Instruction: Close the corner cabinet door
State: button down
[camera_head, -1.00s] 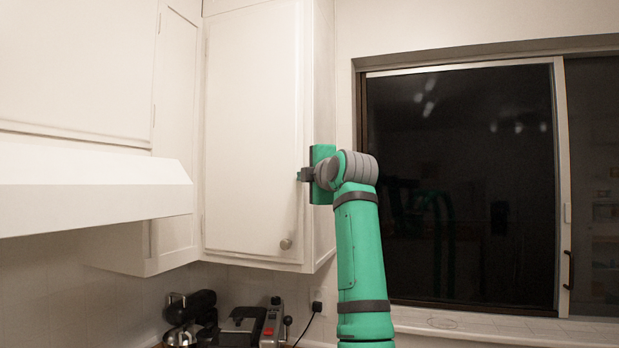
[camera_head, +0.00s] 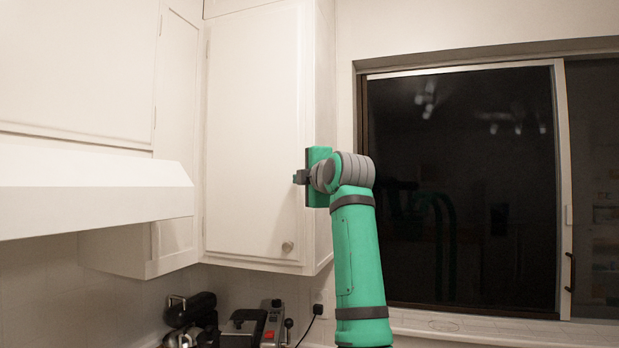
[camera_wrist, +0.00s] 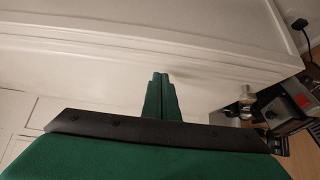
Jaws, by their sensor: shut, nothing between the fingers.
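The white corner cabinet door (camera_head: 252,120) is in the middle of the head view, hinged on its left side. It looks flush or almost flush with its frame; a small gap I cannot rule out. Its round knob (camera_head: 287,246) is at the lower right corner. My gripper (camera_head: 299,177) is at the door's right edge, above the knob. In the wrist view its green fingers (camera_wrist: 161,90) are together and empty, with tips at the white door face (camera_wrist: 150,28). I cannot tell if they touch it.
A white range hood (camera_head: 90,195) juts out at the left. A dark window (camera_head: 460,190) is at the right, behind my arm. Small appliances (camera_head: 245,325) stand on the counter below the cabinet. The space in front of the door is otherwise clear.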

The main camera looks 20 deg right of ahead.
jog(key=s, duration=1.2)
jog(key=shift+d+r, duration=0.2)
jog(key=shift+d, duration=0.05)
